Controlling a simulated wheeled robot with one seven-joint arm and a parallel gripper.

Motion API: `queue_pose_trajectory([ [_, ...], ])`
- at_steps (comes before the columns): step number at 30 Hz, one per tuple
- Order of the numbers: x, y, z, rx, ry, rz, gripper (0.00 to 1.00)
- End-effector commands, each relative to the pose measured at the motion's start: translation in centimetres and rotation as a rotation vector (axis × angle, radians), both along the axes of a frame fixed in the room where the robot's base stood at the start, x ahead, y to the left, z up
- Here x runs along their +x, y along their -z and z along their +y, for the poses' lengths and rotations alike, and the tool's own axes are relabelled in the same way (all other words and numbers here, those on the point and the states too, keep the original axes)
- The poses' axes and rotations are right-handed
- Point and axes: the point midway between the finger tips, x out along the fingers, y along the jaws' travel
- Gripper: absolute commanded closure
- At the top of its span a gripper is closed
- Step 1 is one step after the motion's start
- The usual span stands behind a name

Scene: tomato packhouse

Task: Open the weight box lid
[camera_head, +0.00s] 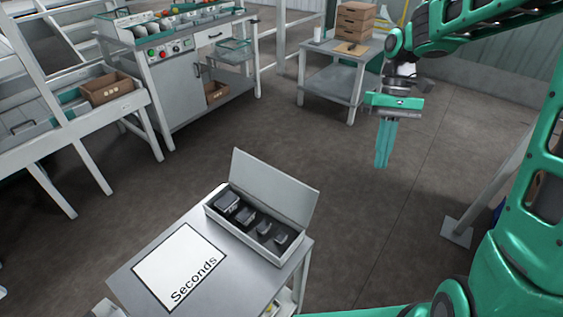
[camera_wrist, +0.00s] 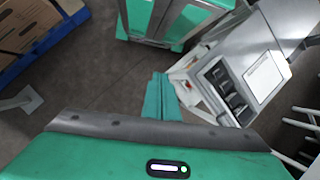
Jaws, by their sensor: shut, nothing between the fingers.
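The weight box (camera_head: 254,231) stands on the grey table at the bottom middle in the head view. Its lid (camera_head: 272,187) is raised and leans back, so the box is open. Several dark weights (camera_head: 247,216) sit in its slots. The box also shows in the wrist view (camera_wrist: 226,90), right of my fingers. My gripper (camera_head: 383,163) hangs in the air to the right of the box, apart from it and higher than the lid. Its green fingers are shut together and empty; they also show in the wrist view (camera_wrist: 158,97).
A white sheet marked "Seconds" (camera_head: 180,266) lies on the grey table (camera_head: 218,285) beside the box. A bench with a control panel (camera_head: 200,60) stands at the back left. A small table with stacked boxes (camera_head: 345,60) stands behind my gripper. Open floor lies between.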

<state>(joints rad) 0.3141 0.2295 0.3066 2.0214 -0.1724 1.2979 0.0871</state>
Motion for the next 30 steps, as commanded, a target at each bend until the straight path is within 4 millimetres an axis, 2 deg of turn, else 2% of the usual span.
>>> queue_pose_trajectory([
  [7,-5.6,-2.5,-5.2,-0.125,0.181,-0.108,1.00],
  [15,-9.6,-3.5,-8.2,-0.192,0.320,-0.187,1.00],
  [25,-12.1,-4.1,-10.2,-0.248,0.459,-0.265,1.00],
  [27,-12.1,-4.3,-10.4,-0.267,0.505,-0.288,1.00],
  [30,-10.9,-4.6,-10.2,-0.291,0.555,-0.314,1.00],
])
